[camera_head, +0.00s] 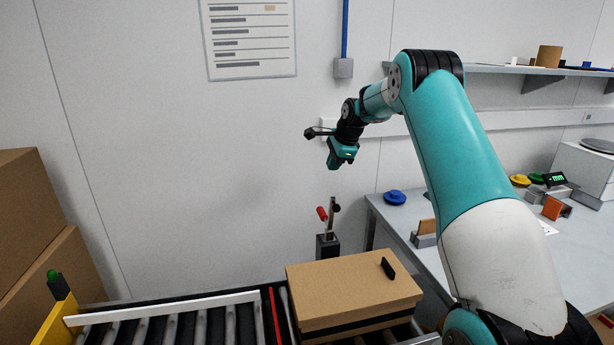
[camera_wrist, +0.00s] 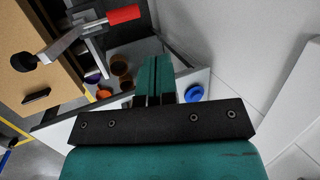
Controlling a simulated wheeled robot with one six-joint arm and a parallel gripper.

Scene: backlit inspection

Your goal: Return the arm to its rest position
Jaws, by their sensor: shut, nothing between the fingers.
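My arm is raised and bent in the head view, reaching from the lower right toward the wall. My gripper (camera_head: 341,156) is at its end, pointing down in the air above the red-handled clamp (camera_head: 328,225). In the wrist view my gripper (camera_wrist: 156,80) shows its two teal fingers shut together with nothing between them. No object touches it in either view.
A cardboard box (camera_head: 345,288) with a black handle sits on the roller conveyor (camera_head: 180,325). A bench (camera_head: 405,215) at the right holds a blue knobbed part (camera_head: 395,197) and other parts. Brown cartons (camera_head: 40,225) stand at left. A shelf (camera_head: 490,69) hangs behind my arm.

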